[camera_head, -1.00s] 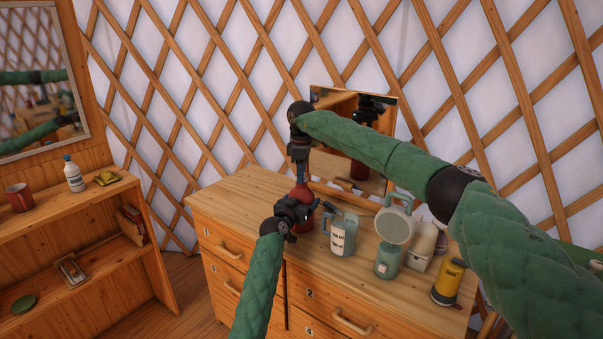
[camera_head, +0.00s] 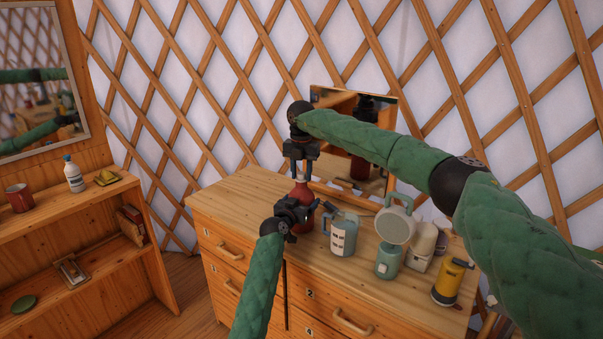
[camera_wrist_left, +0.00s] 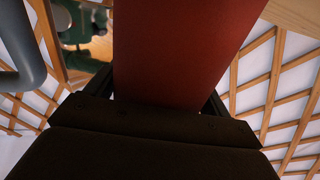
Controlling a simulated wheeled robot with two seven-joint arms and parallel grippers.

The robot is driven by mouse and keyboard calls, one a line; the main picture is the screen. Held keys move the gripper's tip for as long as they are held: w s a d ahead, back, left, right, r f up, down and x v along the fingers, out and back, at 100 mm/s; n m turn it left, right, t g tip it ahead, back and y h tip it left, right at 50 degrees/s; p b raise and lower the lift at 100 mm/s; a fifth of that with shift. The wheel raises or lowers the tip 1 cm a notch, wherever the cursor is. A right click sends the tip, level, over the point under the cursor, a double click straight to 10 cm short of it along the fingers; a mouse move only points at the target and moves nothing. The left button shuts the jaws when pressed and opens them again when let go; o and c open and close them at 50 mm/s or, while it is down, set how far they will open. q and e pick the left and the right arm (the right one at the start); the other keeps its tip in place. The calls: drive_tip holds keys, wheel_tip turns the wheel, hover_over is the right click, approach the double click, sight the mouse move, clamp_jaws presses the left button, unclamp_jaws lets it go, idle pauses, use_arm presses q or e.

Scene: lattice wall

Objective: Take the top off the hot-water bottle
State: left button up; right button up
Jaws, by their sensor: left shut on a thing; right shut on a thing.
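The hot-water bottle (camera_head: 302,198) is dark red with a pale top (camera_head: 300,178). It stands upright on the wooden dresser, partly hidden by my grippers. My left gripper (camera_head: 304,213) is shut around its body from the front. In the left wrist view the red body (camera_wrist_left: 182,50) fills the space between the fingers. My right gripper (camera_head: 300,174) points down from above and is shut on the top, with a finger on either side. I cannot tell whether the top is still seated on the neck.
Close right of the bottle stands a grey-blue jug (camera_head: 343,235). A mirror (camera_head: 372,180) leans behind. The dresser's left top (camera_head: 238,195) is clear.

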drive_tip(key=n, duration=0.4)
drive_tip(key=shift+w+r, duration=0.1)
drive_tip(key=n, duration=0.5)
drive_tip(key=shift+n, duration=0.3)
drive_tip(key=n, duration=1.3)
drive_tip(key=shift+d+n, duration=0.1)
drive_tip(key=shift+n, duration=0.2)
drive_tip(key=n, duration=0.9)
drive_tip(key=shift+n, duration=0.3)
drive_tip(key=n, duration=0.4)
drive_tip(key=shift+r, duration=0.1)
